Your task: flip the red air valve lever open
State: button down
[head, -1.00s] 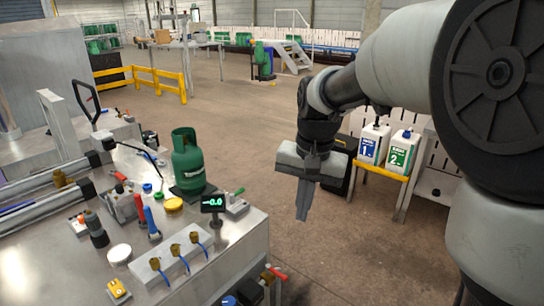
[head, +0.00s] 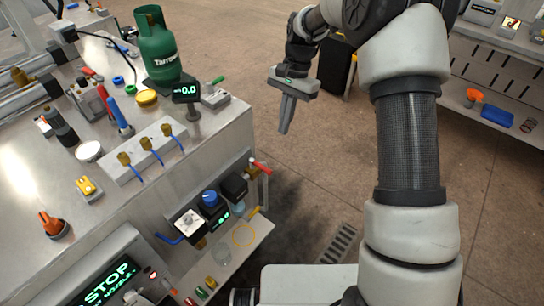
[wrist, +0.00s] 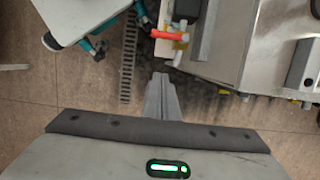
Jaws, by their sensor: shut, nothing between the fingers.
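The red valve lever (head: 260,167) sits on piping at the right end of the workbench, below the bench top. In the wrist view the red lever (wrist: 169,35) lies crosswise on a pale fitting, beyond my fingertips. My gripper (head: 285,130) points down in the air to the right of the bench, apart from the lever. Its fingers (wrist: 162,78) are together with nothing between them.
A green gas cylinder (head: 157,50) stands on the bench top (head: 215,120). Below, a side shelf (head: 235,250) holds a blue-knobbed device (head: 210,200). Open floor (head: 310,160) lies right of the bench, with a floor grate (head: 335,250).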

jog(key=s+a+f+b, duration=0.1)
jog(key=s+a+f, duration=0.3)
jog(key=f, duration=0.5)
jog(key=shift+s, duration=0.5)
